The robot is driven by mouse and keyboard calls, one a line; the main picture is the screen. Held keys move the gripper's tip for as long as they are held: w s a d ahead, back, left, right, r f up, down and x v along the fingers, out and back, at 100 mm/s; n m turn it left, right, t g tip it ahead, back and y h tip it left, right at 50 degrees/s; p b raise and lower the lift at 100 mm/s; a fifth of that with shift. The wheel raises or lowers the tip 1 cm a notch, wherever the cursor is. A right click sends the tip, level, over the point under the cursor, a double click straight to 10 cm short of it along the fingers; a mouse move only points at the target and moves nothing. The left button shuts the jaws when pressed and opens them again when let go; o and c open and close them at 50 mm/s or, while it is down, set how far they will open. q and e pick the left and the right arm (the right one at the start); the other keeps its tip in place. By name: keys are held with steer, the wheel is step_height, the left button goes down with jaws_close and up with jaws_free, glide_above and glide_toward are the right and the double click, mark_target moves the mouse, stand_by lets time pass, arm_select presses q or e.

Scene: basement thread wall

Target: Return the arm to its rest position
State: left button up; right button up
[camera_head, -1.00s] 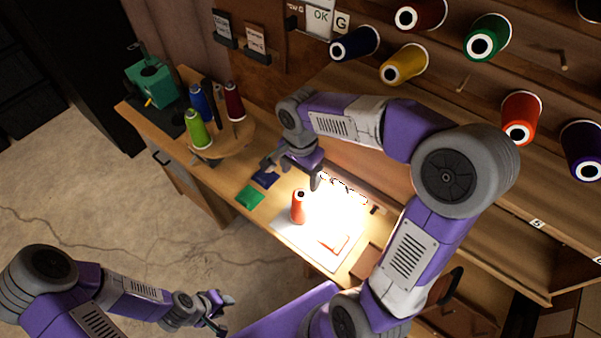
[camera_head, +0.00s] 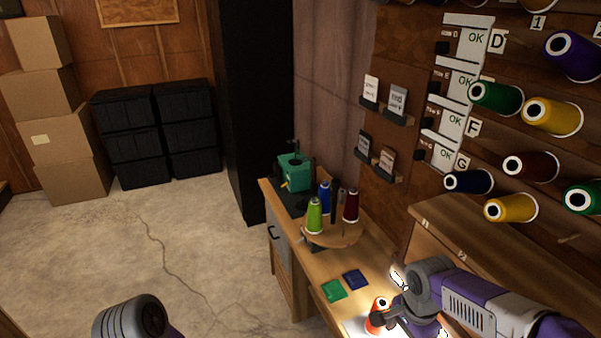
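My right arm (camera_head: 490,305) comes in from the lower right and reaches over the lit end of the workbench. My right gripper (camera_head: 397,318) is low in the picture, overlapping the right side of an orange-red spool (camera_head: 376,314) on the bench. The fingers are small and partly cut off, so I cannot tell whether they touch the spool or how far apart they are. Of my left arm, only a grey joint (camera_head: 130,316) shows at the bottom left edge. My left gripper is out of the picture.
The workbench (camera_head: 352,262) holds a green machine (camera_head: 294,172), a round stand with several spools (camera_head: 335,232), a green patch (camera_head: 334,290) and a blue patch (camera_head: 355,279). A pegboard with spools (camera_head: 550,115) rises at the right. Open floor (camera_head: 180,250) lies left of the bench.

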steer(key=w+a+f+n+y, duration=0.25)
steer(key=a+f, duration=0.25)
steer(key=f, duration=0.5)
steer(key=s+a+f+n, duration=0.2)
steer(key=s+f, duration=0.2)
steer(key=f, duration=0.3)
steer(key=s+a+f+n+y, duration=0.1)
steer(key=s+a+f+n, duration=0.2)
steer(key=f, duration=0.4)
steer(key=s+a+f+n, duration=0.2)
steer(key=s+f+n, duration=0.1)
steer(key=s+f, duration=0.3)
steer(key=shift+a+f+t, duration=0.3)
steer(key=shift+a+f, duration=0.05)
steer(key=shift+f, duration=0.5)
steer(key=shift+w+y, duration=0.1)
steer(key=shift+y, duration=0.15)
